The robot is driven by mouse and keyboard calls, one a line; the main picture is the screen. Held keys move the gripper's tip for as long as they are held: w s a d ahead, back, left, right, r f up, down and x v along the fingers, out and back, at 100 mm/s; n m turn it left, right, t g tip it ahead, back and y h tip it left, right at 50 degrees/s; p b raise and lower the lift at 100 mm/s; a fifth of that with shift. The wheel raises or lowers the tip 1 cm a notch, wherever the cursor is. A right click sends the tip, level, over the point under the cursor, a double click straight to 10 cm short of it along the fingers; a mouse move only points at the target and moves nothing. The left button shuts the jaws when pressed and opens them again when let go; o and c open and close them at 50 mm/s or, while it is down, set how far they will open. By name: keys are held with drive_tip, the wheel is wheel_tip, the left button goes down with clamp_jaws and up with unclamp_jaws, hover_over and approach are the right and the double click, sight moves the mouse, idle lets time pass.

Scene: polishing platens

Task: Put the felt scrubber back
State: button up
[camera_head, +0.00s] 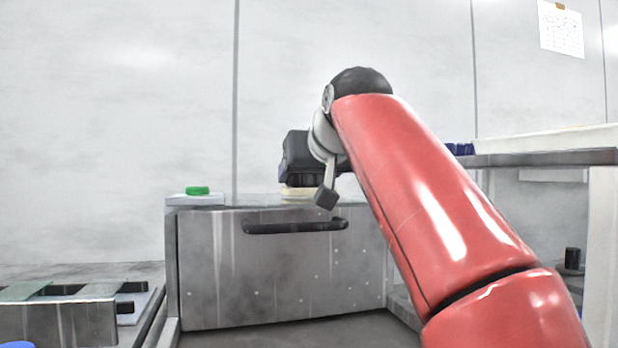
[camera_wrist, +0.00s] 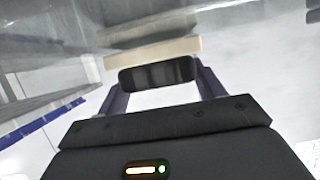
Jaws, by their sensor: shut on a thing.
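My gripper (camera_head: 300,182) is over the top of the steel cabinet (camera_head: 285,265), pointing down. In the wrist view its two fingers (camera_wrist: 158,84) are closed on a dark, rounded bar, which looks like the handle of the felt scrubber (camera_wrist: 158,75). A cream block (camera_wrist: 152,52) lies just beyond the bar. In the head view a cream edge (camera_head: 298,192) shows right under the gripper, at cabinet-top level. I cannot tell whether it is the scrubber's felt or a separate rest, nor whether it touches the top.
A green object (camera_head: 197,190) sits on a white pad (camera_head: 194,199) at the cabinet top's left end. The cabinet has a black bar handle (camera_head: 295,227). A bench (camera_head: 545,157) stands at right and a low slotted metal unit (camera_head: 60,318) at left.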

drive_tip(key=shift+f, duration=0.2)
drive_tip(key=o, duration=1.1)
drive_tip(key=shift+c, duration=0.2)
drive_tip(key=shift+b, duration=0.45)
drive_tip(key=v, duration=0.3)
drive_tip(key=p+v, duration=0.1)
drive_tip(key=v, duration=0.3)
drive_tip(key=shift+w+d+r, duration=0.1)
drive_tip(key=shift+w+r, duration=0.05)
drive_tip(key=shift+r, duration=0.05)
drive_tip(key=shift+s+d+r, duration=0.1)
drive_tip(key=shift+s, duration=0.35)
